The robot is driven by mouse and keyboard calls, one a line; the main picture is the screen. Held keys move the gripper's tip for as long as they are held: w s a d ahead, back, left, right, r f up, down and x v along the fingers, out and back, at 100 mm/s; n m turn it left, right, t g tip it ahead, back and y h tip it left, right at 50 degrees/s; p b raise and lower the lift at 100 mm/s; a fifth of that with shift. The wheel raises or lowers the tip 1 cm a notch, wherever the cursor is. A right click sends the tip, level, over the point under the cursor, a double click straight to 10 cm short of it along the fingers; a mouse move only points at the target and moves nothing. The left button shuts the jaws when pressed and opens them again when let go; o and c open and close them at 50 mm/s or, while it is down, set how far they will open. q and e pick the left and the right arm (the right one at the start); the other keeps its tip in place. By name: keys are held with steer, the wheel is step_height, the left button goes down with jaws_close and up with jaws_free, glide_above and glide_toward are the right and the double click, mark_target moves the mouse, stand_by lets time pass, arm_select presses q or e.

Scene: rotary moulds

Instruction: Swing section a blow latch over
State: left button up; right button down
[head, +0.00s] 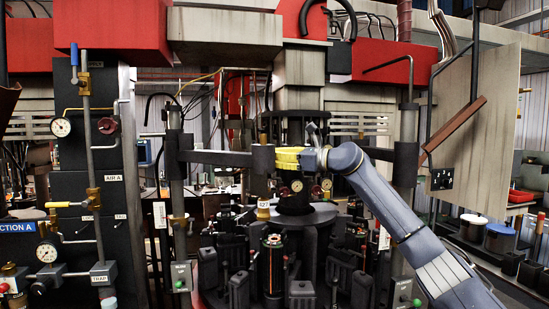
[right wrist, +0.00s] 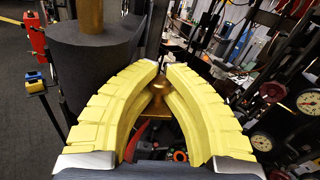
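A dark horizontal arm with a block at its end (head: 263,158) reaches from the left post toward the middle of the machine; I cannot be sure it is the blow latch. My right gripper (head: 276,158) has yellow fingers pointing left, close to that block. In the right wrist view my right gripper (right wrist: 162,66) has its fingertips nearly together with a narrow gap. A brass knob (right wrist: 160,92) shows between the fingers, seemingly beyond them; I see no clear grip on it. My left gripper is out of view.
Several dark moulds ring the central drum (head: 300,218) below my right gripper. The left panel (head: 88,160) carries gauges and brass valves. Upright posts (head: 176,195) flank the middle. A dark cylinder (right wrist: 95,70) stands left in the right wrist view, with gauges (right wrist: 272,90) at right.

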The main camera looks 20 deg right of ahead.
steer(key=m, duration=0.1)
steer(key=f+m, duration=0.1)
steer(key=m, duration=0.1)
steer(key=w+d+m, duration=0.1)
steer(key=m, duration=0.1)
steer(key=shift+f, duration=0.2)
steer(key=m, duration=0.1)
steer(key=f+m, duration=0.1)
steer(key=m, duration=0.2)
steer(key=shift+w+d+f+m, duration=0.1)
steer(key=shift+d+f+m, duration=0.05)
steer(key=shift+f+m, duration=0.2)
steer(key=shift+s+a+f+m, duration=0.15)
steer(key=shift+f+m, duration=0.5)
steer(key=shift+m, duration=0.95)
steer(key=shift+s+a+f+m, duration=0.2)
steer(key=shift+f+m, duration=0.4)
steer(key=shift+m, duration=1.05)
steer(key=shift+s+a+f+m, duration=0.15)
steer(key=shift+f+m, duration=0.5)
steer(key=shift+m, duration=0.95)
steer(key=c, duration=1.5)
jaws_free()
steer(key=shift+c, duration=0.2)
steer(key=shift+s, duration=0.1)
steer(key=v, duration=1.2)
